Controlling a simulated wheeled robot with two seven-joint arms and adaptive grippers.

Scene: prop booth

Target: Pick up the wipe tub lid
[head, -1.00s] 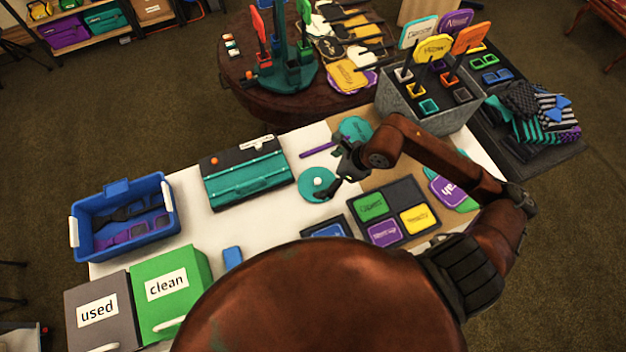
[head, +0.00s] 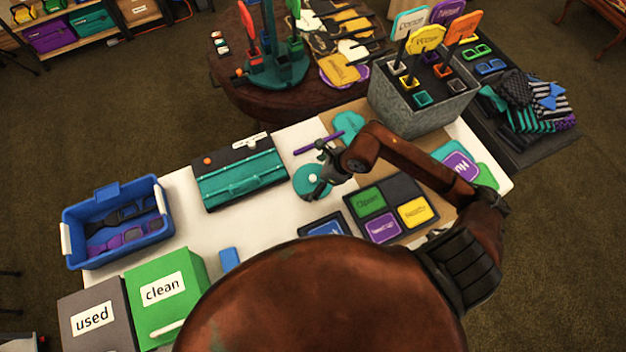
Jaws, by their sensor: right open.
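The wipe tub lid appears to be the round teal disc (head: 306,190) with a small white knob, at the middle of the white table. My right gripper (head: 322,165) is at the disc's upper right edge, open, with dark fingers close to the knob. Part of the disc is hidden behind the fingers. I cannot tell whether a finger touches it. My left gripper is not in view.
A teal case (head: 240,180) lies left of the disc, and a purple stick (head: 318,143) behind it. A dark sign tray (head: 402,185) is at right. A blue bin (head: 117,245) and a green "clean" box (head: 190,262) stand at left.

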